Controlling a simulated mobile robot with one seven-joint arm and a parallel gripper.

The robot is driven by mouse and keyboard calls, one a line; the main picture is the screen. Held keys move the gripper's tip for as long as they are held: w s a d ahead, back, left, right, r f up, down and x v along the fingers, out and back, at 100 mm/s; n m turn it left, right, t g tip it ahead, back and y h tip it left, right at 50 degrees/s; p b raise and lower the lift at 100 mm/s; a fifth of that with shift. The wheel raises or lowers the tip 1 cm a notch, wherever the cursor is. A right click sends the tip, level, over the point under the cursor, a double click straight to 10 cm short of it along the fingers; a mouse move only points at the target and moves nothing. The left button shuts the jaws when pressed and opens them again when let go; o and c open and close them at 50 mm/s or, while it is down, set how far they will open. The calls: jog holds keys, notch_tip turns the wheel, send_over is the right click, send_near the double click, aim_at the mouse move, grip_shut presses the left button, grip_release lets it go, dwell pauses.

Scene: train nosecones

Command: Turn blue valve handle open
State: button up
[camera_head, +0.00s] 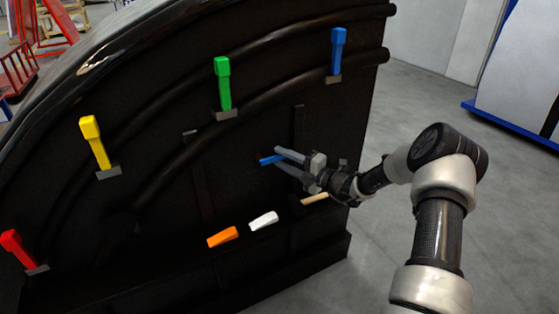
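A small blue handle (268,161) lies nearly level on the dark panel, just right of centre. My gripper (277,157) reaches in from the right with its two grey fingers apart. The right end of this blue handle is at the fingertips, seemingly between them; I cannot tell whether they touch. A second, larger blue handle (338,50) stands upright on a grey base at the upper right of the panel, apart from my gripper. The task's words do not settle which blue handle is meant.
Green (222,82), yellow (94,141) and red (17,249) handles follow the curved dark panel (160,195) down to the left. Orange (222,237), white (263,221) and tan (315,199) pieces sit below my gripper. Grey floor (400,105) is open at right.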

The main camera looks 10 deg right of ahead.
jog(key=shift+x, duration=0.8)
grip_shut()
